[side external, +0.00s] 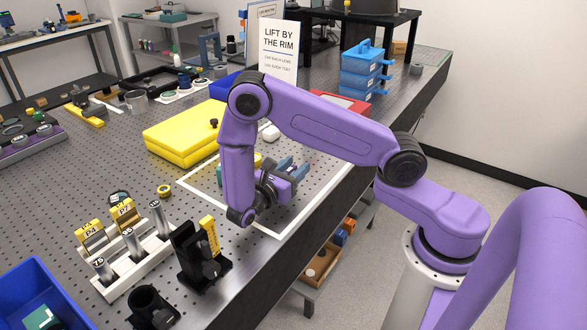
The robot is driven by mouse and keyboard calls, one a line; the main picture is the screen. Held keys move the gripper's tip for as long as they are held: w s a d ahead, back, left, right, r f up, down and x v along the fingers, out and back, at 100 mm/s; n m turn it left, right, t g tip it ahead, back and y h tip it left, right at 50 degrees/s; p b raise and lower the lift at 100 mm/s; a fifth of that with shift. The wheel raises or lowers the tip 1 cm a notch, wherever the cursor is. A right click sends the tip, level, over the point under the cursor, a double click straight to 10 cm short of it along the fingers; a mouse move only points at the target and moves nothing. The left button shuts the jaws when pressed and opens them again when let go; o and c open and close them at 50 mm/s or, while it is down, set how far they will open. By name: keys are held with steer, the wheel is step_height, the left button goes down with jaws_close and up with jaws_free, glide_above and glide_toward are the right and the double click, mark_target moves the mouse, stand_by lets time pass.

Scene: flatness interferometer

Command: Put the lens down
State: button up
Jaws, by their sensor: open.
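My gripper (292,168) is low over the area framed by a white outline (283,234) on the perforated metal table. Its blue-grey fingers stand apart, and I see nothing held between them. I cannot make out the lens for certain. My own arm covers part of the outlined area. A small yellow thing partly shows behind my arm, and a small white rounded object (271,132) sits near the far edge of the outline.
A yellow case (185,133) lies left of my arm. A labelled rack (128,262), a black mount (198,262) and a blue bin (38,285) stand front left. A sign (279,50), a red case (342,102) and blue boxes (362,72) are behind. The table's right edge is close.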

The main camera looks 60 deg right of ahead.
mark_target(287, 172)
steer(key=a, duration=0.3)
steer(key=shift+a+r, duration=0.1)
steer(key=shift+a, duration=0.15)
steer(key=r, duration=0.5)
steer(key=shift+d, duration=0.25)
steer(key=shift+r, duration=0.9)
steer(key=shift+s+r, duration=0.15)
steer(key=s+a+r+m+y, duration=0.1)
steer(key=s+a+y, duration=0.3)
steer(key=s+y, duration=0.5)
steer(key=s+a+r+m+y, duration=0.1)
steer(key=s+a+m+y, duration=0.3)
steer(key=s+y, duration=0.5)
steer(key=s, duration=0.4)
steer(key=shift+s+r, duration=0.2)
steer(key=shift+r, duration=0.1)
